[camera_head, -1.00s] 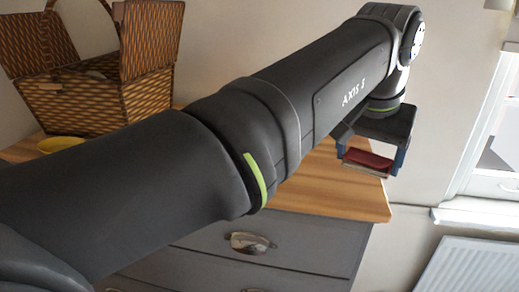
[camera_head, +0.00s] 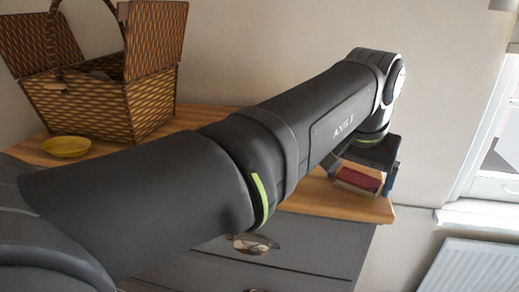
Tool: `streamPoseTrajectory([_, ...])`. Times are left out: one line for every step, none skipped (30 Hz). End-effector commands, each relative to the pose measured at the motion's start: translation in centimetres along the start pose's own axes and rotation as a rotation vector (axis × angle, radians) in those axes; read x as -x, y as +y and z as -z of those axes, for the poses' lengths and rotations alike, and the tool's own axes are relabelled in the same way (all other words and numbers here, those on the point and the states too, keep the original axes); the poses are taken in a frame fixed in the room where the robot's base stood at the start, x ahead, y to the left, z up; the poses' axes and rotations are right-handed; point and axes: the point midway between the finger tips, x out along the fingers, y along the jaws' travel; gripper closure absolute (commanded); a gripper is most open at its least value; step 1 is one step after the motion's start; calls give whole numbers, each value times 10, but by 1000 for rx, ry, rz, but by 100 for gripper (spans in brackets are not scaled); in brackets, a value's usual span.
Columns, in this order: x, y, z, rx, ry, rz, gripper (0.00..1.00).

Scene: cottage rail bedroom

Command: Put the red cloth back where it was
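The red cloth (camera_head: 360,179) is a small flat folded piece with a paler edge along its lower front. It is at the right end of the wooden dresser top (camera_head: 325,199), low over it or on it; I cannot tell whether it touches. My gripper (camera_head: 362,176) points down from above, with a dark finger at the cloth's left side and a blue-tinted finger at its right side. It appears shut on the red cloth. My arm crosses the view and hides much of the dresser top.
A wicker picnic basket (camera_head: 147,103) with raised lids stands at the back left of the dresser top. A yellow bowl (camera_head: 66,147) sits before it. Grey drawers (camera_head: 300,248) are below. A window (camera_head: 495,160) and a radiator (camera_head: 470,265) are at the right.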

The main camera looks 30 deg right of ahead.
Motion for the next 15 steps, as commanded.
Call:
streamPoseTrajectory([0, 0, 0, 0, 0, 0, 1])
streamPoseTrajectory([0, 0, 0, 0, 0, 0, 1])
streamPoseTrajectory([0, 0, 0, 0, 0, 0, 1])
streamPoseTrajectory([0, 0, 0, 0, 0, 0, 1])
streamPoseTrajectory([0, 0, 0, 0, 0, 0, 1])
streamPoseTrajectory([0, 0, 0, 0, 0, 0, 1])
streamPoseTrajectory([0, 0, 0, 0, 0, 0, 1])
streamPoseTrajectory([0, 0, 0, 0, 0, 0, 1])
streamPoseTrajectory([0, 0, 0, 0, 0, 0, 1])
streamPoseTrajectory([1, 0, 0, 0, 0, 0, 1])
streamPoseTrajectory([2, 0, 1, 0, 1, 0, 1])
streamPoseTrajectory([5, 0, 2, 0, 1, 0, 1])
streamPoseTrajectory([8, 0, 2, 0, 2, 0, 1])
streamPoseTrajectory([12, 0, 2, 0, 2, 0, 1])
streamPoseTrajectory([18, 0, 2, 0, 4, 0, 1])
